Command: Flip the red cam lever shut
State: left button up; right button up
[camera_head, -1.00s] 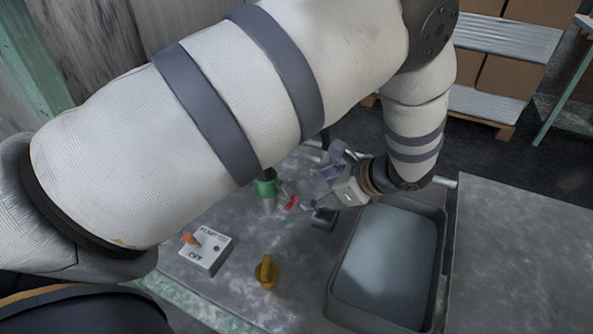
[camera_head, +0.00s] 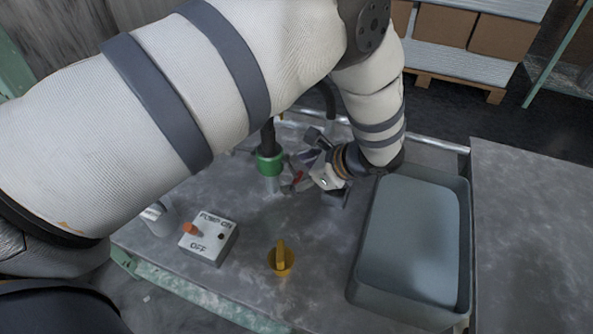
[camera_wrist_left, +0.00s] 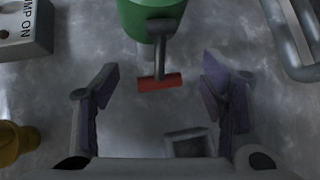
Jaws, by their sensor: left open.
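The red cam lever (camera_wrist_left: 160,82) has a red crossbar on a grey stem. In the left wrist view it sticks out from the green coupling (camera_wrist_left: 146,12) toward my gripper. In the head view the red lever (camera_head: 298,178) shows partly, beside the green coupling (camera_head: 269,164). My left gripper (camera_wrist_left: 160,80) is open, its two fingers apart on either side of the red bar with gaps to both. In the head view my left gripper (camera_head: 303,165) partly covers the lever. I cannot tell its height over the lever. My right gripper is not in view.
A pump switch box (camera_head: 208,238) with an orange switch and a yellow knob (camera_head: 281,258) stand at the front of the metal table. A grey tub (camera_head: 468,245) is at the right. A small dark block (camera_wrist_left: 189,143) lies near the gripper.

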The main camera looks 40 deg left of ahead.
pick_arm(q)
jog(key=c, duration=1.1)
jog(key=shift+f+y+b, duration=0.45)
jog(key=shift+y+b, duration=0.15)
jog(key=shift+b, duration=0.1)
jog(key=shift+c, duration=0.4)
jog(key=shift+s+r, duration=0.1)
jog(key=shift+s+a, duration=0.1)
jog(key=shift+a, duration=0.05)
jog(key=shift+c, duration=0.2)
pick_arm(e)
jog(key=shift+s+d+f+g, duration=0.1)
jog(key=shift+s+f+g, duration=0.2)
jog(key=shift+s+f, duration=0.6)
pick_arm(q)
jog(key=o, duration=1.1)
jog(key=shift+o, duration=0.6)
jog(key=shift+a, duration=0.2)
jog(key=shift+r, duration=0.1)
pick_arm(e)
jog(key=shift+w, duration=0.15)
pick_arm(q)
jog(key=shift+d+r, duration=0.1)
